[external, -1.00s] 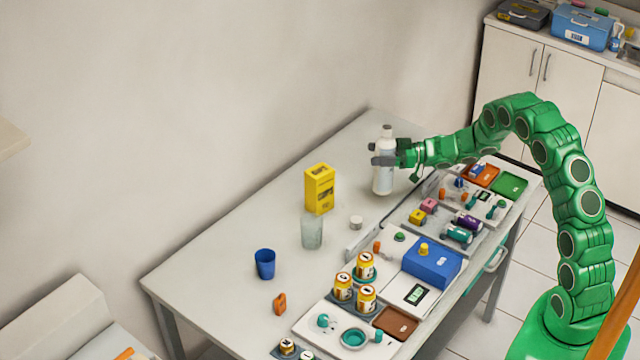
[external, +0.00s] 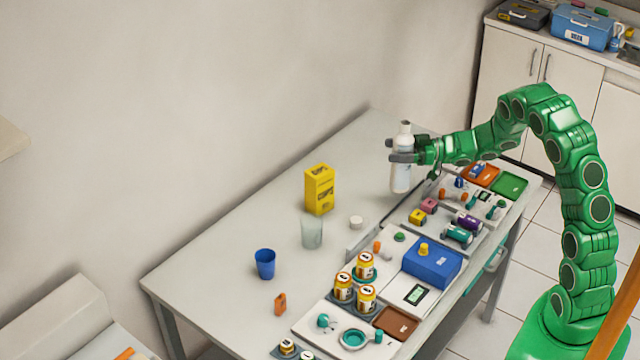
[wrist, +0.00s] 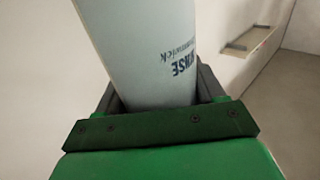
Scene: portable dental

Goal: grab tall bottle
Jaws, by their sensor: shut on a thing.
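The tall bottle (external: 402,176) is white with a grey cap. It stands upright at the far end of the table, in the grip of my gripper (external: 392,151). My gripper is shut around its upper part. In the wrist view the bottle (wrist: 150,45) fills the space between the fingers, with dark blue lettering on its side. Its base looks slightly raised, but I cannot tell for sure whether it clears the table.
A yellow box (external: 319,189), a clear cup (external: 312,233), a small white lid (external: 356,222) and a blue cup (external: 265,264) stand on the table (external: 220,265). Trays with small dental items and a blue box (external: 432,264) line the right side. The table's left part is mostly clear.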

